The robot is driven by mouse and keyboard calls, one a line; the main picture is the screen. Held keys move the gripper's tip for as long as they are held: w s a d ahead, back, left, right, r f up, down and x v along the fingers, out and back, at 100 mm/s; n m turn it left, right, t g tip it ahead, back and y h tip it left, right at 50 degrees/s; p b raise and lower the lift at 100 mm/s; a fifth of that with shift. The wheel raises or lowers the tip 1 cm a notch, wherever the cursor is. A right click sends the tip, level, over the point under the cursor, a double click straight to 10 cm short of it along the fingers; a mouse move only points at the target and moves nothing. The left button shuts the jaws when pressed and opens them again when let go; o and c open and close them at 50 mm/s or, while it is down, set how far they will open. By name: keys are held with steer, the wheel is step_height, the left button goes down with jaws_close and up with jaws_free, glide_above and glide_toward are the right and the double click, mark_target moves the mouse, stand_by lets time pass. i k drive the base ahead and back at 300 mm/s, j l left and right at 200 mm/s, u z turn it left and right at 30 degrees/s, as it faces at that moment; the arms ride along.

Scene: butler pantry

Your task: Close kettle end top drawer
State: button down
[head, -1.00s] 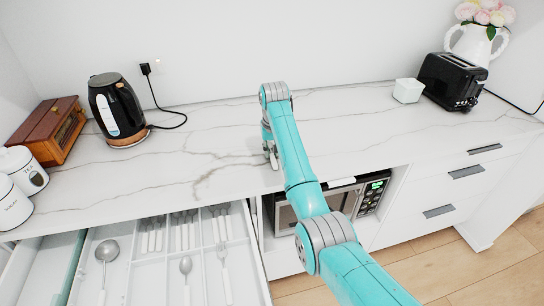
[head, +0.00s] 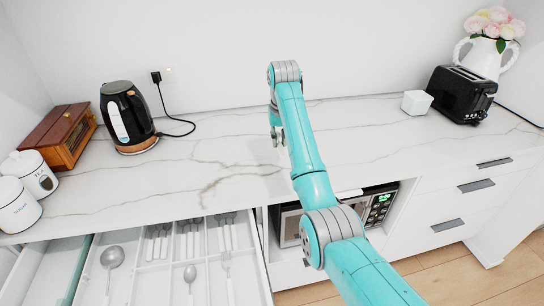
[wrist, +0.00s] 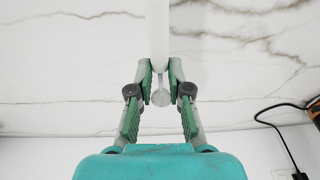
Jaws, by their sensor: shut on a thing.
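The open top drawer (head: 137,278) under the kettle end of the counter shows at the lower left in the head view. It holds a ladle, a spoon, forks and other white-handled cutlery in compartments. Its front is out of frame. The black kettle (head: 128,118) stands on the counter above it. My gripper (head: 278,138) is over the counter to the right of the kettle, away from the drawer. In the wrist view my gripper (wrist: 160,82) is shut on a slim white object (wrist: 158,35) with a small round end; what it is I cannot tell.
A wooden box (head: 62,137) and white canisters (head: 18,205) stand left of the kettle. A microwave (head: 290,225) sits below the counter. A small white cube (head: 417,102), black toaster (head: 461,94) and flower jug (head: 480,55) stand at the right. The mid-counter is clear.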

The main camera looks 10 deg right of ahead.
mark_target(41, 275)
steer(key=l+u, duration=0.25)
steer(key=u, duration=0.2)
steer(key=l+u, duration=0.25)
steer(key=u, duration=0.15)
steer(key=l+u, duration=0.25)
steer(key=u, duration=0.2)
